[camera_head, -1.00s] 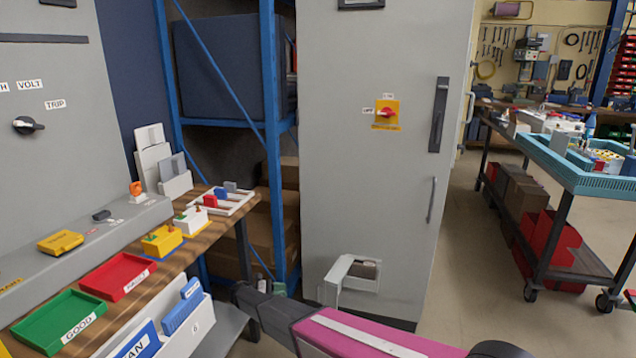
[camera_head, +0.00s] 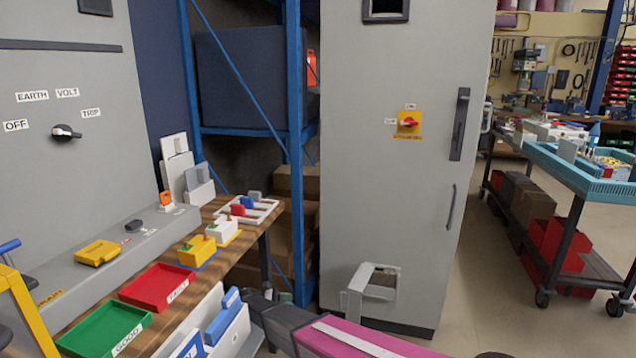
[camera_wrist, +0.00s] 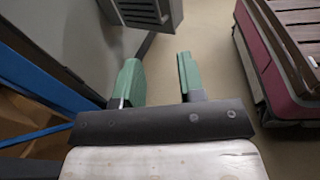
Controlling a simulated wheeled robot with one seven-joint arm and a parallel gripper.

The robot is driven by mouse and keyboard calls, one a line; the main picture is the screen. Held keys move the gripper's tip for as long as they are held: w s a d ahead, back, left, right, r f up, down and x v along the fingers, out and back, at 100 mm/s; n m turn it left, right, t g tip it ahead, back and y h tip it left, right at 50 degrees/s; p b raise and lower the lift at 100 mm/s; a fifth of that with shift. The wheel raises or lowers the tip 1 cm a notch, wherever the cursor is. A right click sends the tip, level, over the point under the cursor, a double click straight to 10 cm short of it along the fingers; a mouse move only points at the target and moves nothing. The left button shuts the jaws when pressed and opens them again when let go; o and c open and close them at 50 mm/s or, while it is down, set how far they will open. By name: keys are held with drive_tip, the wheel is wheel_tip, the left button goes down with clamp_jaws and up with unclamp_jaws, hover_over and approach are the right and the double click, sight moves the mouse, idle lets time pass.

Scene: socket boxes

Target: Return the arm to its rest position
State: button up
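My gripper (camera_wrist: 156,80) shows in the wrist view with two green fingers apart and nothing between them. In the head view my magenta and dark grey arm reaches in from the lower right. Its dark end lies low, between the workbench's near end and the tall grey cabinet (camera_head: 375,170). The fingers are hard to make out there. In the wrist view, a grey cabinet face lies left of the fingers and a grey louvred box (camera_wrist: 138,12) lies above them.
The wooden workbench (camera_head: 190,272) at left carries a green tray (camera_head: 103,330), a red tray (camera_head: 157,287) and socket boxes. A pale bracket (camera_head: 375,270) juts from the cabinet's lower front. A blue rack (camera_head: 296,150) stands behind. Open floor (camera_head: 485,270) lies right, before a blue-topped trolley (camera_head: 575,175).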

drive_tip(key=s+d+r+m+g+y, duration=0.2)
drive_tip(key=s+d+r+m+y, duration=0.15)
drive_tip(key=d, duration=0.65)
drive_tip(key=s+d+r+m+g+y, duration=0.2)
drive_tip(key=s+d+m+y, duration=0.2)
drive_tip(key=d, duration=0.7)
drive_tip(key=s+d+r+m+t+y, duration=0.2)
drive_tip(key=s+d+r+m+y, duration=0.6)
drive_tip(key=s+d+m+y, duration=0.1)
drive_tip(key=s+d+m, duration=0.1)
drive_tip(key=s+m, duration=0.1)
drive_tip(key=s, duration=0.1)
drive_tip(key=shift+d+r, duration=0.2)
drive_tip(key=shift+d, duration=0.05)
drive_tip(key=shift+s+d, duration=0.1)
drive_tip(key=shift+s, duration=0.05)
